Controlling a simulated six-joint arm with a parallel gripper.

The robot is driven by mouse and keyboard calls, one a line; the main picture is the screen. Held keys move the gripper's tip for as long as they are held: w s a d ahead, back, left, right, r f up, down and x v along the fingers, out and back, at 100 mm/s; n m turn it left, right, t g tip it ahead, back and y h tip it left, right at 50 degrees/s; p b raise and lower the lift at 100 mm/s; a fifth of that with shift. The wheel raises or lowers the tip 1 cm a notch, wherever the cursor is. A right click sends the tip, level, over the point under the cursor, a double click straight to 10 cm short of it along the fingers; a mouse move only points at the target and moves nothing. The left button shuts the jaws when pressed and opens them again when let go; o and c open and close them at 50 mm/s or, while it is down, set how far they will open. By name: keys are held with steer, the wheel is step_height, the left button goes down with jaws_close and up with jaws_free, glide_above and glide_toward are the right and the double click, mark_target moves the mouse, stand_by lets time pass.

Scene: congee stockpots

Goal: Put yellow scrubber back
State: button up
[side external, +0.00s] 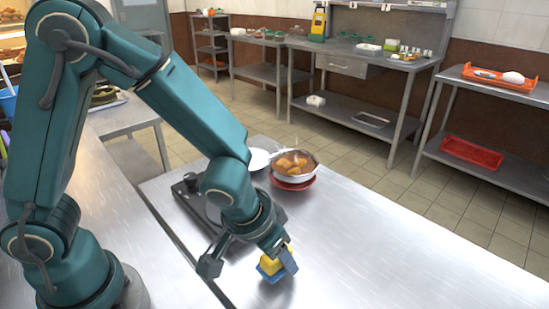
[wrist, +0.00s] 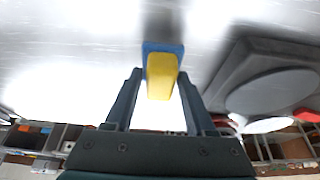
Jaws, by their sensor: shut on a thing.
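The yellow scrubber (side external: 269,265) is at my gripper (side external: 279,259), low over the steel counter near its front. My gripper is shut on it; one finger partly covers it in the side view. In the wrist view the yellow scrubber (wrist: 162,76) lies between the two fingers of my gripper (wrist: 161,74). A blue piece (side external: 268,277) shows beneath the yellow part, and its blue edge (wrist: 163,47) also shows in the wrist view. I cannot tell whether the blue is a holder or part of the scrubber, or whether it touches the counter.
A dark cooker (side external: 190,195) with a flat round plate stands behind my wrist. A pan of food (side external: 295,164) sits over a red dish (side external: 292,184), beside a white plate (side external: 258,159). The steel counter (side external: 400,255) is clear to the right. Shelving tables stand along the back wall.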

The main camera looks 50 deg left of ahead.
steer(key=shift+f, duration=0.8)
steer(key=shift+f, duration=0.2)
steer(key=o, duration=1.3)
steer(key=shift+r, duration=0.2)
